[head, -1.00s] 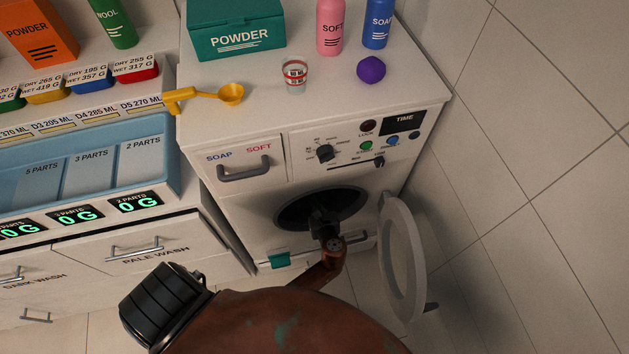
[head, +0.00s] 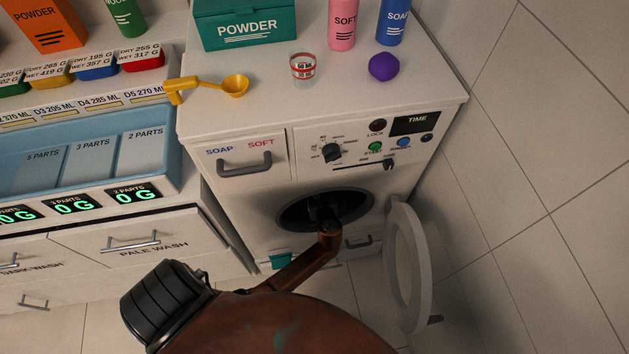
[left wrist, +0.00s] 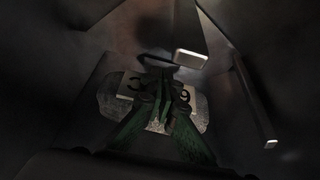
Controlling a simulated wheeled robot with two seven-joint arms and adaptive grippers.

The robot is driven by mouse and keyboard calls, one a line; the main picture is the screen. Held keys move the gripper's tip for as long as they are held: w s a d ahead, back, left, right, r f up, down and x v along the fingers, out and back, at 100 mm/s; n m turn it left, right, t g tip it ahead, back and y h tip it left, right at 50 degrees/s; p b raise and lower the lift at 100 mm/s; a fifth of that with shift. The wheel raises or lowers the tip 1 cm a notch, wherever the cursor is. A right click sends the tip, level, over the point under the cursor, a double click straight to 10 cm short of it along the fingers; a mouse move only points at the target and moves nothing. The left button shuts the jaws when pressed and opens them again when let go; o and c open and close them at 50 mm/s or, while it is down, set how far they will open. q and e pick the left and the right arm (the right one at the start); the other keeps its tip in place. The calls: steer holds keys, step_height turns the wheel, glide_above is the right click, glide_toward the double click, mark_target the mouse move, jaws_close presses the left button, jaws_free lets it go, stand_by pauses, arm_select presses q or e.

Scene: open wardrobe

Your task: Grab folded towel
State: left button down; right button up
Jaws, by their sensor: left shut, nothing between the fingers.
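No folded towel can be made out for certain in either view. My left gripper (head: 326,213) reaches into the dark drum opening (head: 290,213) of the white washing machine (head: 235,205), and its tips are hidden in shadow. In the left wrist view, the gripper (left wrist: 162,100) is shut and empty, inside a dark, faceted grey cavity. A pale piece with dark characters (left wrist: 112,99) lies behind and around the fingers; whether they touch it is unclear. My right gripper is in neither view.
The round door (head: 404,270) hangs open at the right of the drum. On the machine top are a teal powder box (head: 245,25), a yellow scoop (head: 234,86), a measuring cup (head: 303,70), a purple ball (head: 383,67) and bottles. Cabinet drawers (head: 130,235) stand left.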

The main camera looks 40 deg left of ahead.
arm_select(q)
steer(key=shift+s+f, duration=0.15)
steer(key=shift+f, duration=0.25)
